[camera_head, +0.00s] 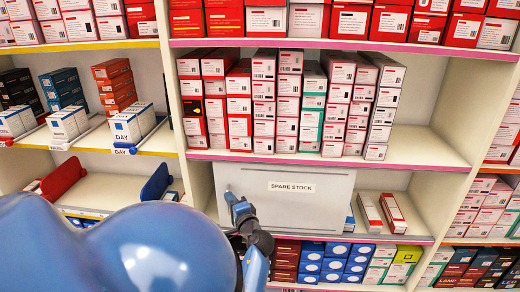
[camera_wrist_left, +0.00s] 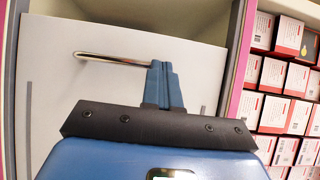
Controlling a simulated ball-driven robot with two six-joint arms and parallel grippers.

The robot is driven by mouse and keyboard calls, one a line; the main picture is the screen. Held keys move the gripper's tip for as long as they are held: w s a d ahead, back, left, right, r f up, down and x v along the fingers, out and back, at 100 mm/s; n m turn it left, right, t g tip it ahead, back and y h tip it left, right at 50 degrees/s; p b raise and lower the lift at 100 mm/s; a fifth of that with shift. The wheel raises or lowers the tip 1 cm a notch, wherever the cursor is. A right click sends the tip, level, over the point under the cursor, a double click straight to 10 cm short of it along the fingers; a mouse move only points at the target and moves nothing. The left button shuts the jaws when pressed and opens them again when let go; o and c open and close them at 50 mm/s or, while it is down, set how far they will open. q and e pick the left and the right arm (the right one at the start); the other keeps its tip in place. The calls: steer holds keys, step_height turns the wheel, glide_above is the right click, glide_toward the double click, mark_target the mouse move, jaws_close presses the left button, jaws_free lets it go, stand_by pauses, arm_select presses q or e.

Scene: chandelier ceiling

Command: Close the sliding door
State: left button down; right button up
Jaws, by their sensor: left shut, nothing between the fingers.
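The sliding door is a pale grey panel (camera_head: 310,211) labelled "SPARE STOCK", in a lower shelf bay in the head view. It covers the left and middle of that bay; the right part is open. My left gripper (camera_head: 230,198) is in front of the door's left part, its fingers together and empty. In the left wrist view the blue fingers (camera_wrist_left: 163,68) are shut beside the end of a metal bar handle (camera_wrist_left: 105,57) on the pale door panel (camera_wrist_left: 70,105). I cannot tell whether they touch it. My right gripper is not in view.
Two red and white boxes (camera_head: 393,213) lie in the bay's open right part. Boxed goods (camera_head: 290,105) fill the shelf above, and blue boxes (camera_head: 335,264) stand below. A blue divider (camera_head: 157,183) stands left of the door. My blue arm hides the lower left.

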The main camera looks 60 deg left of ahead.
arm_select(q)
steer(key=s+a+p, duration=0.1)
steer(key=s+a, duration=0.4)
steer(key=shift+s, duration=0.4)
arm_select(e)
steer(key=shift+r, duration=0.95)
arm_select(q)
steer(key=shift+w, duration=0.15)
